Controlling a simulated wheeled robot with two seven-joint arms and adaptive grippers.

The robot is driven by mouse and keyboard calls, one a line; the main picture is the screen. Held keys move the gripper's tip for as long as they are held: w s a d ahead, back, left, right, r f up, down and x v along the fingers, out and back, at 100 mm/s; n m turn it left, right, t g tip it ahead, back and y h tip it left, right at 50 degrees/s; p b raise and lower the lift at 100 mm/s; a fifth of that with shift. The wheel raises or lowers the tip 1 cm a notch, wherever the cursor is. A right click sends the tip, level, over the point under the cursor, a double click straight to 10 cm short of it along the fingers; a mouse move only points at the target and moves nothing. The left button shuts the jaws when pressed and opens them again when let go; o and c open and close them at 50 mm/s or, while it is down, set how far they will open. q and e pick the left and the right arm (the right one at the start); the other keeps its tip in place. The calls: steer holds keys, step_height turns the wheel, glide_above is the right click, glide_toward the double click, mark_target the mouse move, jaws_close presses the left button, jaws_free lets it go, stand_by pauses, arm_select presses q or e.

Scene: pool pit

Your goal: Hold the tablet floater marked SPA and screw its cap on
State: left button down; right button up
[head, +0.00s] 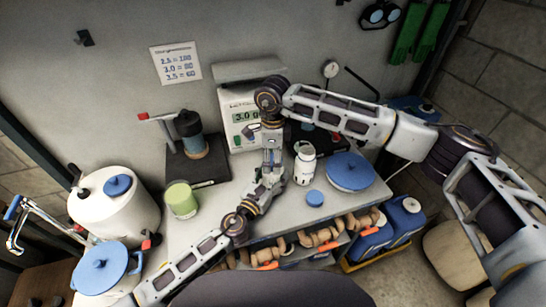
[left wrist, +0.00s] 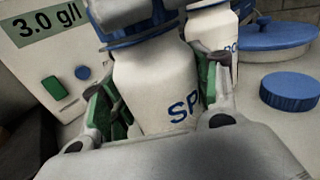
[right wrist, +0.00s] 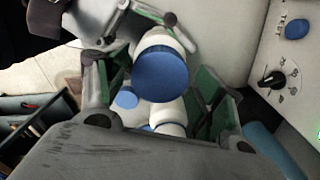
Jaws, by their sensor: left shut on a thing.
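My left gripper (left wrist: 157,100) is shut on the white floater marked SPA (left wrist: 150,85) and holds it by its body, upright, in the left wrist view. A blue cap (right wrist: 160,76) sits at the floater's top; I cannot tell how tightly it is seated. My right gripper (right wrist: 160,95) reaches down over the cap from above. Its green-padded fingers stand either side of the cap with small gaps, so it looks open. In the head view, my grippers (head: 268,155) overlap and mostly hide the floater.
A second white floater (head: 304,165) stands close to the right of the held one. A loose blue cap (head: 315,198) lies near the bench's front edge. A blue-lidded pot (head: 351,171) stands at right, a green cup (head: 181,198) at left. The display box (head: 238,118) is behind.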

steer(key=c, duration=0.9)
steer(key=o, duration=1.2)
steer(key=shift+r, duration=0.1)
step_height(320, 180, up, 12)
arm_select(q)
steer(key=shift+r, duration=0.2)
arm_select(e)
steer(key=shift+r, duration=0.1)
arm_select(q)
steer(key=shift+r+p, duration=1.85)
steer(key=shift+p, duration=0.15)
arm_select(e)
steer(key=shift+r, duration=1.85)
arm_select(q)
steer(key=shift+s+f, duration=0.1)
arm_select(e)
steer(key=shift+f, duration=0.1)
